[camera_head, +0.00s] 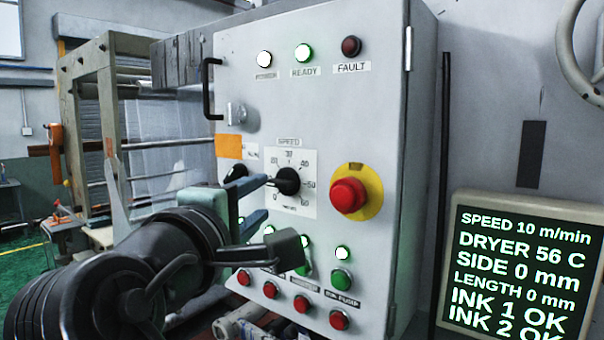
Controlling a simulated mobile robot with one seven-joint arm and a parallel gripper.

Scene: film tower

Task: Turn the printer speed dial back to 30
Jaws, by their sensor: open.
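The printer speed dial (288,181) is a black knob on a white scale plate (305,208) marked SPEED, on the grey control cabinet. Its knob seems to point left, but my gripper partly hides that side. The 30 mark is at the top of the scale. The display screen (518,262) at the lower right reads SPEED 10 m/min. My gripper (267,198) is open, just left of the dial. Its upper finger reaches close to the knob's left edge, and its lower finger is below. I cannot tell whether a finger touches the knob.
A red emergency button (348,195) on a yellow disc sits right of the dial. Lit push buttons (342,279) and red ones (339,319) line the lower panel. A black handle (207,88) sticks out at the cabinet's left edge. A roller frame (100,110) stands behind left.

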